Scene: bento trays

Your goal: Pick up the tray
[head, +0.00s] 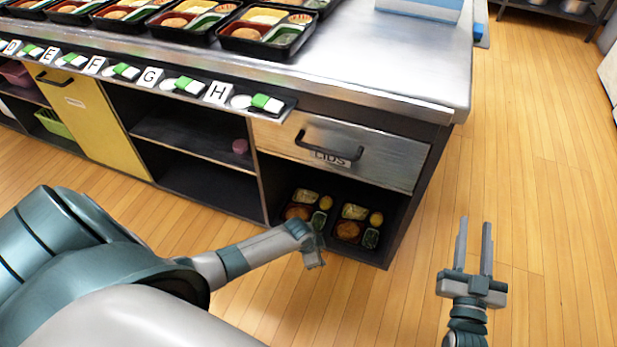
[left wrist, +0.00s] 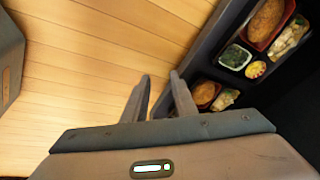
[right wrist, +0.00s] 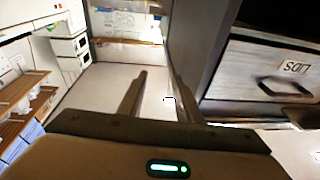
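Two dark bento trays with food sit side by side in the low open compartment under the LIDS drawer: a left tray (head: 311,204) and a right tray (head: 357,224). In the left wrist view, one tray (left wrist: 255,47) shows at upper right and the other lies partly behind my finger. My left gripper (head: 314,262) is in front of the compartment, low and close to the left tray. Its fingers (left wrist: 160,76) stand apart with only floor visible between them. My right gripper (head: 475,222) is open and empty, to the right of the counter, clear of the trays.
The LIDS drawer (head: 345,153) with its black handle is above the compartment. More filled trays (head: 265,48) stand on the steel counter (head: 370,75) behind lettered tags. A yellow door (head: 82,117) and open shelves are at left. The wooden floor at right is free.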

